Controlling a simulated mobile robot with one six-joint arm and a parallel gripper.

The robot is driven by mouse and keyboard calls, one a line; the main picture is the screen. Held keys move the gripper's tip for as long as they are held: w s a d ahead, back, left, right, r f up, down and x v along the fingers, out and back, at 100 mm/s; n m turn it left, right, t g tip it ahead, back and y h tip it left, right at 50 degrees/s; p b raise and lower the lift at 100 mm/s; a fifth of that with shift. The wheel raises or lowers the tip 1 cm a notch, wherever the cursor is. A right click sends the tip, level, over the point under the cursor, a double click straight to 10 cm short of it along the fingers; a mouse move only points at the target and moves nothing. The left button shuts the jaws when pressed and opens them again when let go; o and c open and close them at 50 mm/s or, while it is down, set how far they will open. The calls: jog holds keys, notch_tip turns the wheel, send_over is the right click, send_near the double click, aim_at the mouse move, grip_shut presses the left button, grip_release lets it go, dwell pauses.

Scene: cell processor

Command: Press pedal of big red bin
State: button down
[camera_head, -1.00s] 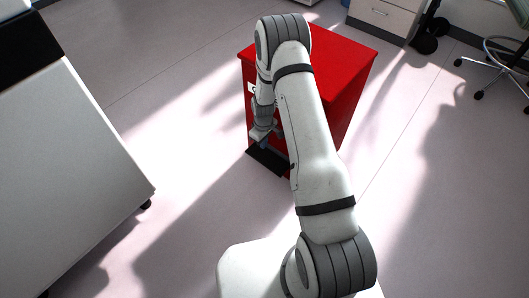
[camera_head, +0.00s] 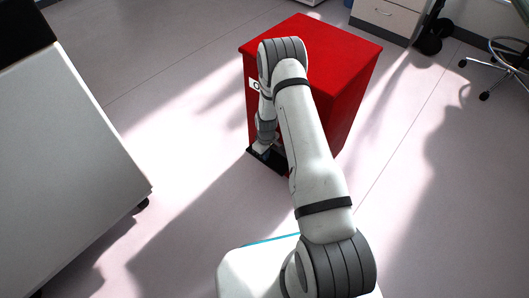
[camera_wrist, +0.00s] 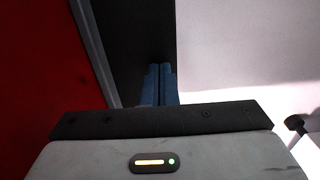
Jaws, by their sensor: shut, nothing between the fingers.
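The big red bin (camera_head: 345,75) stands on the floor, its top seen from above and partly hidden behind my arm. It fills the left of the wrist view (camera_wrist: 45,60). Its black pedal (camera_head: 276,164) sticks out low at the front; in the wrist view it is the dark strip (camera_wrist: 130,30). My gripper (camera_head: 262,152) points down at the pedal, in line with it. In the wrist view its blue fingers (camera_wrist: 160,85) are together and empty, over the dark strip. I cannot tell whether the fingertips touch the pedal. The lid looks closed.
A white cabinet (camera_head: 75,150) stands at the left, with free floor between it and the bin. A drawer unit (camera_head: 385,18) is behind the bin. A wheeled chair (camera_head: 500,60) is at the upper right.

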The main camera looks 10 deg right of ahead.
aim_at(264, 161)
jog(key=shift+f, duration=0.1)
jog(key=f, duration=0.1)
jog(key=f+b, duration=0.1)
jog(key=f, duration=0.1)
jog(key=shift+s+a+f, duration=0.15)
jog(key=shift+s+a, duration=0.2)
jog(key=shift+a, duration=0.05)
jog(key=shift+s, duration=0.1)
jog(key=s+a+r+p, duration=0.1)
jog(key=a+r+p, duration=0.2)
jog(key=r+p, duration=0.3)
notch_tip(264, 161, up, 4)
jog(key=shift+s+f, duration=0.1)
jog(key=shift+s, duration=0.3)
dwell(0.3)
